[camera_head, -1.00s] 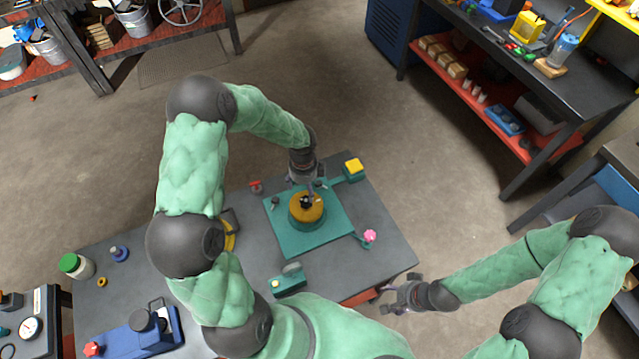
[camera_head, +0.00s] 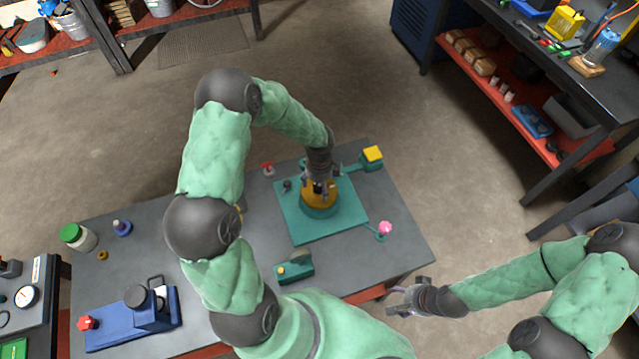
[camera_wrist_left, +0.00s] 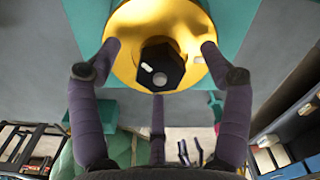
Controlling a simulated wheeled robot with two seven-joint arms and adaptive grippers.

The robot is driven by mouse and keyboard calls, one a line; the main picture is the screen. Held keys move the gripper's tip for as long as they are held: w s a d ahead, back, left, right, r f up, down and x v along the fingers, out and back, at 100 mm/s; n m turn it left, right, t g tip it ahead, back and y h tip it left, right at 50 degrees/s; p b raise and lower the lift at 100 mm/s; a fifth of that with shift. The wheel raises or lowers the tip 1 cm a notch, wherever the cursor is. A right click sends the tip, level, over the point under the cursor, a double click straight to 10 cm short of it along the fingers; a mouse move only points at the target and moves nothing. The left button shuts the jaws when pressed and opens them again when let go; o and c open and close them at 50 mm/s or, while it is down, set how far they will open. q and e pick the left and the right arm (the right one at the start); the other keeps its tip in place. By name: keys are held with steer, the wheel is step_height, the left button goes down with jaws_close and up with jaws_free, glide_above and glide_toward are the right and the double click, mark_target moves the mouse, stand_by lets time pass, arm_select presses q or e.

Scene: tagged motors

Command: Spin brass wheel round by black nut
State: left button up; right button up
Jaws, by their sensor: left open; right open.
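The brass wheel (camera_head: 320,200) sits on a round teal base in the middle of a teal plate (camera_head: 295,226) on the grey table. In the left wrist view the wheel (camera_wrist_left: 128,45) fills the top, with the black nut (camera_wrist_left: 161,66) at its centre and a small pale mark on the nut. My left gripper (camera_head: 319,184) is over the wheel. Its open fingers (camera_wrist_left: 158,62) spread on both sides of the nut, apart from it, with tips over the brass face; contact with the wheel cannot be told. My right gripper (camera_head: 400,300) is open and empty, off the table's right edge.
A yellow-topped block (camera_head: 372,155) and a pink knob (camera_head: 385,228) stand beside the plate. A teal block (camera_head: 294,270) lies in front. A blue fixture (camera_head: 130,318), a green-lidded jar (camera_head: 77,237) and a small red-topped part (camera_head: 267,169) are on the table.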

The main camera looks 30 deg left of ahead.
arm_select(q)
steer(key=shift+c, duration=0.2)
steer(key=c, duration=1.2)
steer(key=shift+r+m+p, duration=0.2)
steer(key=shift+m+p, duration=0.2)
steer(key=shift+p, duration=0.15)
steer(key=m+p, duration=0.9)
steer(key=m, duration=0.2)
steer(key=shift+m+p, duration=0.3)
steer(key=shift+m, duration=0.1)
steer(key=shift+m+p, duration=0.55)
steer(key=shift+m, duration=0.35)
steer(key=shift+f, duration=0.2)
steer(key=o, duration=1.2)
steer(key=shift+o, duration=0.2)
